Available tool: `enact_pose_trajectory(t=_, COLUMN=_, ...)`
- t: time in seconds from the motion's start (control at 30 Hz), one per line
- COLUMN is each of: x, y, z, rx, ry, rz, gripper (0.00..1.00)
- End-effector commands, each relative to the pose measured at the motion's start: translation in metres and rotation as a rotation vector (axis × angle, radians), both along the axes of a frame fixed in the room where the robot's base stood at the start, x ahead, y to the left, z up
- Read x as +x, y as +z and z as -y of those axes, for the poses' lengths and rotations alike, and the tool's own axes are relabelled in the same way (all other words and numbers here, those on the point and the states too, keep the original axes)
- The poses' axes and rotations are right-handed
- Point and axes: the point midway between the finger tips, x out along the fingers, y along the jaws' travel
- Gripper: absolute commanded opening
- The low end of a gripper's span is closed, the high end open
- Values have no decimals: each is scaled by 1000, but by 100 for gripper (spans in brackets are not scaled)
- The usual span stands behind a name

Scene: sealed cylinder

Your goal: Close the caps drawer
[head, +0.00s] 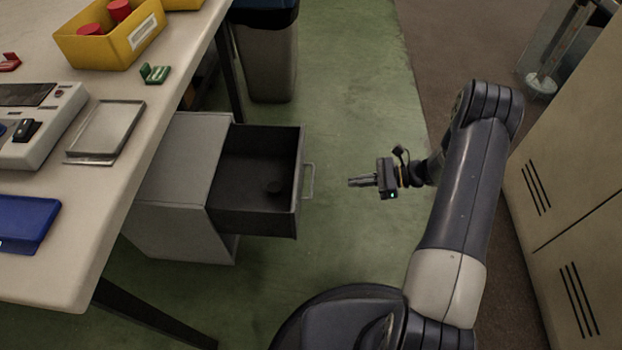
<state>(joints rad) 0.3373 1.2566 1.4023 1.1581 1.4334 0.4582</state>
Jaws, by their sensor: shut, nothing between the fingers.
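The caps drawer (270,216) is pulled out to the right from a grey cabinet (180,222) under the bench. A light metal handle (308,181) is on the drawer's front. My gripper (352,182) is shut and empty. It is to the right of the handle, pointing left at it, with a visible gap between them.
The bench (75,265) holds a yellow bin (115,45) with red caps, a scale (35,130), a metal tray (105,128) and a blue tray (25,222). A dark-topped bin (268,60) stands behind the drawer. Beige lockers (575,190) are on the right. Green floor is clear around the gripper.

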Motion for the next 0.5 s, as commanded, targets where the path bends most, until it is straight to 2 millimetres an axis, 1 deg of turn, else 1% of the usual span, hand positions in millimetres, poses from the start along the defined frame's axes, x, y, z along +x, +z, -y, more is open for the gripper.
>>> enact_pose_trajectory(t=0.03, x=1, y=-4, z=-1, rx=5, ry=-4, rz=-4, gripper=0)
enact_pose_trajectory(t=0.17, x=1, y=-7, z=-10, rx=9, ry=-6, rz=-5, gripper=0)
enact_pose_trajectory(t=0.27, x=1, y=-13, z=-25, rx=7, ry=-4, rz=-6, gripper=0)
enact_pose_trajectory(t=0.5, x=3, y=-30, z=-75, rx=7, ry=-2, rz=-6, gripper=0)
